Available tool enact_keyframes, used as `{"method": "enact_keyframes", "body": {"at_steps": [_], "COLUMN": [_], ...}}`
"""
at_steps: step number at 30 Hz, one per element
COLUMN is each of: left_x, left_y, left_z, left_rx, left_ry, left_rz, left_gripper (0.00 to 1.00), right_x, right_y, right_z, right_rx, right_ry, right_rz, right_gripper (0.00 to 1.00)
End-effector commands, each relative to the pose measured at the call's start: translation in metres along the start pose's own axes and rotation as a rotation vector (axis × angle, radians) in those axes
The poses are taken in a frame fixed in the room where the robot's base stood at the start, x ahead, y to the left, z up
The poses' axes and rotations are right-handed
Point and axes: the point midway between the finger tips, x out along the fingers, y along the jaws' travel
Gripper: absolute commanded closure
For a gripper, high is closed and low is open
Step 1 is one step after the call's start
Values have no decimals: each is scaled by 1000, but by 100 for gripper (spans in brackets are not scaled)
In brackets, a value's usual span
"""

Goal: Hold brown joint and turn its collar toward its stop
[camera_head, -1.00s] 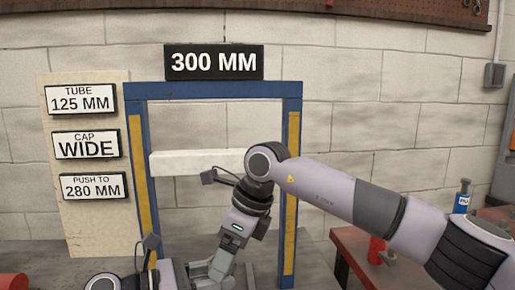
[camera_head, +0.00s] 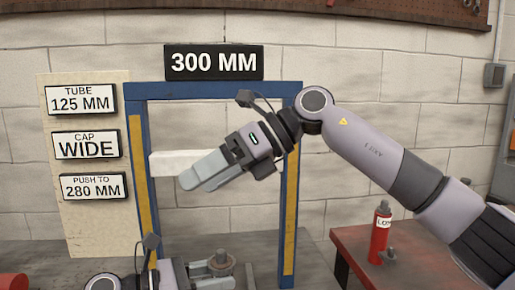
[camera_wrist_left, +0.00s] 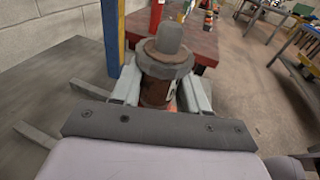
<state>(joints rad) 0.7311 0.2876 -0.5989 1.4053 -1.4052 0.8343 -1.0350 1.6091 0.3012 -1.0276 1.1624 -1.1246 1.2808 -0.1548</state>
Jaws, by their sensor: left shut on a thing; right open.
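The brown joint (camera_wrist_left: 155,93) stands upright between the fingers of my left gripper (camera_wrist_left: 162,88) in the left wrist view, and the gripper is shut on it. Its grey collar (camera_wrist_left: 163,62) sits on top with a rounded stub above. In the head view the collar (camera_head: 222,262) shows low in the picture, beside my left gripper (camera_head: 218,276); the lower body is mostly hidden. My right gripper (camera_head: 200,172) is open and empty, up and left of the joint, clear of the collar, in front of the frame's white bar. I cannot make out the stop.
A blue frame (camera_head: 140,120) with yellow strips and a white crossbar (camera_head: 170,164) stands behind. Signs hang on a board (camera_head: 55,200) at left. A red table (camera_head: 420,262) at right carries a red bottle (camera_head: 380,235). Red tubing (camera_head: 12,282) shows at lower left.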

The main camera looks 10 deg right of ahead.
Motion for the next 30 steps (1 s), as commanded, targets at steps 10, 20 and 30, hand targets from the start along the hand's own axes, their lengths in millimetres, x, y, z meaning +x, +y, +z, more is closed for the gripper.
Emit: {"method": "enact_keyframes", "body": {"at_steps": [10,20,30], "left_x": [0,0,0], "left_y": [0,0,0], "left_z": [2,2,2], "left_rx": [1,1,1], "left_ry": [-3,-3,-3], "left_rz": [0,0,0], "left_gripper": [73,73,73], "right_x": [-34,-90,-136], "right_y": [20,11,-10], "right_z": [52,85,96], "right_rx": [281,558,768], "right_ry": [-399,-699,-888], "right_rz": [294,538,707], "right_gripper": [19,19,19]}}
